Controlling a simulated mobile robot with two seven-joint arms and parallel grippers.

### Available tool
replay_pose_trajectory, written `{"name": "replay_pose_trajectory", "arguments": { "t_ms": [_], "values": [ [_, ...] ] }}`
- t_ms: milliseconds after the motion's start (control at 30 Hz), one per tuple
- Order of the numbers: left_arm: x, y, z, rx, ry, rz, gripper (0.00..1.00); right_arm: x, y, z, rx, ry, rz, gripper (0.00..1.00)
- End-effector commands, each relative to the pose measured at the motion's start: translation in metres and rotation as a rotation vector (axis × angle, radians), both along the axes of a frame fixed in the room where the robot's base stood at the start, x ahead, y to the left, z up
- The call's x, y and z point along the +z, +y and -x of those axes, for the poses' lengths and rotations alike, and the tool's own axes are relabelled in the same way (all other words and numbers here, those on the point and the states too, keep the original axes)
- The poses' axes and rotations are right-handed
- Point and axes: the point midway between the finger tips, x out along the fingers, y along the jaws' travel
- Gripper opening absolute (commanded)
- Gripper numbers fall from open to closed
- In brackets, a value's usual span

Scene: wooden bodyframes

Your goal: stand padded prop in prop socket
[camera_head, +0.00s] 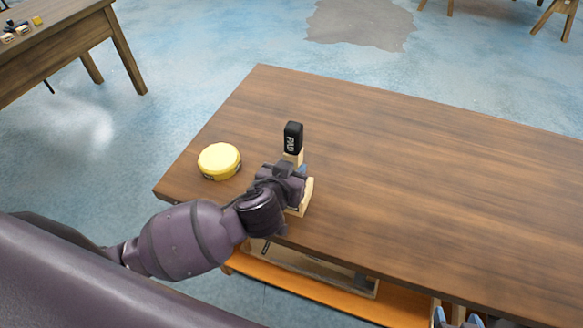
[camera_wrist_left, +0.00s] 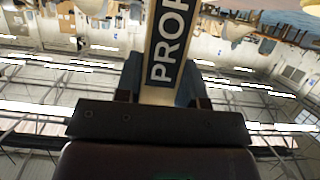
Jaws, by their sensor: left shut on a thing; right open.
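The padded prop (camera_head: 292,140) stands about upright over the table's near left part, with a black pad marked PAD on top of a pale wooden shaft. My left gripper (camera_head: 296,171) is shut on the shaft below the pad. In the left wrist view, the shaft with its dark PROP label (camera_wrist_left: 170,45) sits between the fingers. A pale wooden piece (camera_head: 304,197), which looks like the prop socket, shows just below the gripper. The prop's lower end is hidden, so I cannot tell whether it is in the socket. My right gripper (camera_head: 457,320) is open at the bottom edge, partly cut off.
A yellow round object (camera_head: 219,160) lies left of my left gripper on the wooden table (camera_head: 420,180). The table's middle and right are clear. An orange shelf (camera_head: 330,295) with a wooden frame shows below the near edge. Another table (camera_head: 60,45) stands at the upper left.

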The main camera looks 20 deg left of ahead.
Motion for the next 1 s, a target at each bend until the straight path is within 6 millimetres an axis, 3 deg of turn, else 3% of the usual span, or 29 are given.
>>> {"name": "replay_pose_trajectory", "arguments": {
  "t_ms": [600, 1000],
  "values": [
    [-0.01, 0.0, 0.0, -0.001, -0.001, 0.001, 0.06, -0.017, -0.002, 0.013, -0.007, 0.034, 0.0, 0.66],
    [-0.016, 0.0, 0.0, 0.0, -0.002, 0.0, 0.06, -0.018, -0.001, 0.008, -0.003, 0.024, 0.001, 0.66]
  ]
}}
